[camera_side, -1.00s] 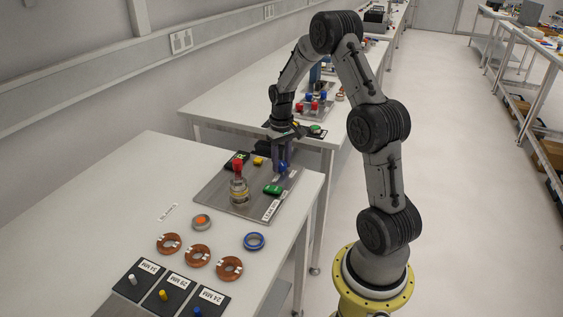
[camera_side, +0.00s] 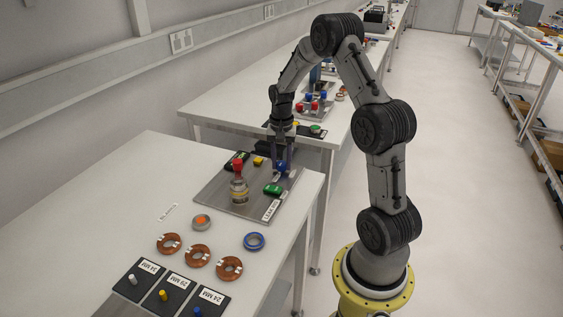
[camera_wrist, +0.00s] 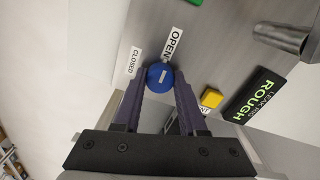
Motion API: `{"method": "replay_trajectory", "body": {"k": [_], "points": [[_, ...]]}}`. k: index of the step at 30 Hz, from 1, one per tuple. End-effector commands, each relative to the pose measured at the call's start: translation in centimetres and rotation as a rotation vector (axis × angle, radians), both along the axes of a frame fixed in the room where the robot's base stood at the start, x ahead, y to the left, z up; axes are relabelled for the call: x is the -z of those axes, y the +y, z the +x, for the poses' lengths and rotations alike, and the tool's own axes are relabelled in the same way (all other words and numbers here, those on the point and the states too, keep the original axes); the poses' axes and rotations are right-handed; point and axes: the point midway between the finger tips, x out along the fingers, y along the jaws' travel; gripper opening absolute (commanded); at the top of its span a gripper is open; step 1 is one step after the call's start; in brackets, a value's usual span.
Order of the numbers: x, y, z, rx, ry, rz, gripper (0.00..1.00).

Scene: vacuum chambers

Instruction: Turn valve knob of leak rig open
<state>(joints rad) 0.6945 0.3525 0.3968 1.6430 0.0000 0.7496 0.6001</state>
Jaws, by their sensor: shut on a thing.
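The blue valve knob (camera_wrist: 159,77) sits on the grey plate of the leak rig (camera_side: 222,205), near the plate's back right corner in the side view. It also shows in the side view (camera_side: 281,168). An OPEN label (camera_wrist: 174,46) and a CLOSED label (camera_wrist: 135,62) lie beside it in the wrist view. The knob has a small pale mark on top; which label it points at is hard to tell. My gripper (camera_wrist: 160,80) is shut on the knob, one finger on each side, pointing down in the side view (camera_side: 281,166).
On the rig stand a red-topped fitting (camera_side: 238,185), a green part (camera_side: 273,189) and a yellow button (camera_wrist: 211,98). A black ROUGH label (camera_wrist: 257,102) lies near the button. Copper rings (camera_side: 198,256) and a blue ring (camera_side: 254,241) lie on the table in front.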

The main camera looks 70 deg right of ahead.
Motion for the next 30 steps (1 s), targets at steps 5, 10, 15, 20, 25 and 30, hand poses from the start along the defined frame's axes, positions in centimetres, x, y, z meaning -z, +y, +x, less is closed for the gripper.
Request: {"method": "replay_trajectory", "body": {"k": [5,10,15,20,25,30], "points": [[-0.13,-0.02,0.04,0.026,-0.001,-0.001,0.0],[-0.13,-0.03,0.04,0.033,-0.001,-0.001,0.0],[-0.14,-0.04,0.04,0.033,-0.002,-0.001,0.0],[-0.13,-0.04,0.04,0.032,-0.002,-0.001,0.57],[-0.08,-0.03,0.02,0.031,-0.001,-0.001,0.71],[-0.06,-0.02,0.02,0.03,-0.001,-0.001,0.71]]}}
